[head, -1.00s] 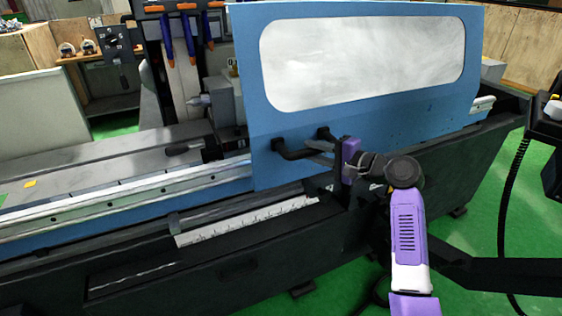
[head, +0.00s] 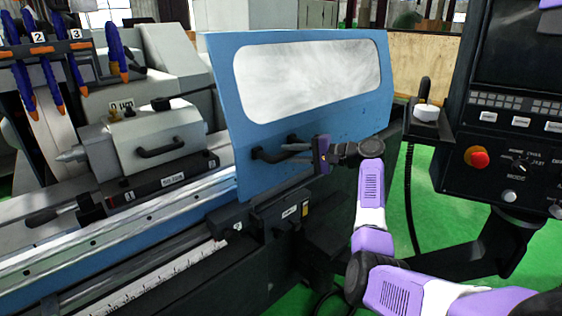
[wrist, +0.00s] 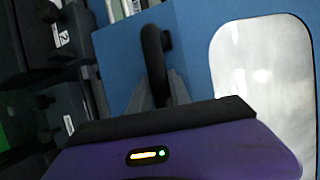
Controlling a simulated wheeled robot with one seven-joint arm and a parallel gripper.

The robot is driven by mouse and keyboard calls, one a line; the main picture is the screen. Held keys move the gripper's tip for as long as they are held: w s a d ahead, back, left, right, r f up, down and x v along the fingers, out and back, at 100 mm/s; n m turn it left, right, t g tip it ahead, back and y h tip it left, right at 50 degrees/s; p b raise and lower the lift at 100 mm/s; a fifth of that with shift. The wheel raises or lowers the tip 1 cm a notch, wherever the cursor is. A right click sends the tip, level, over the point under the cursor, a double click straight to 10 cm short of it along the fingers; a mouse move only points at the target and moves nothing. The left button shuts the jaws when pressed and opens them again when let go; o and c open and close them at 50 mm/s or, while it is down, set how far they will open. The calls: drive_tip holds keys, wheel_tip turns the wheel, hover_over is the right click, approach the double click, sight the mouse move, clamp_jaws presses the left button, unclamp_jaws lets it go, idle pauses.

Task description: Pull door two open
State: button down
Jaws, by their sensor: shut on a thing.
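Door two is a blue sliding panel (head: 225,95) with a large clear window, standing on the front of the grinder in the head view. Its black bar handle (head: 268,156) is low on the left part of the panel. My gripper (head: 292,150) is shut on the handle from the right. In the wrist view the gripper fingers (wrist: 160,92) close around the black handle (wrist: 152,55), with the blue door (wrist: 190,50) behind. The fingers partly hide the handle's grasped part.
A grey tailstock unit (head: 150,140) stands uncovered left of the door. The rail (head: 110,235) runs along the machine's front. A control panel with a red button (head: 478,157) stands close on the right. Green floor shows between it and the machine.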

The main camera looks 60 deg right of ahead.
drive_tip(key=shift+s+d+f, duration=0.1)
drive_tip(key=shift+s+d, duration=0.15)
drive_tip(key=shift+d, duration=0.55)
drive_tip(key=c, duration=1.2)
unclamp_jaws()
drive_tip(key=s+r+b, duration=0.1)
drive_tip(key=s, duration=0.6)
drive_tip(key=shift+s+d+r, duration=0.25)
drive_tip(key=shift+s+d, duration=0.05)
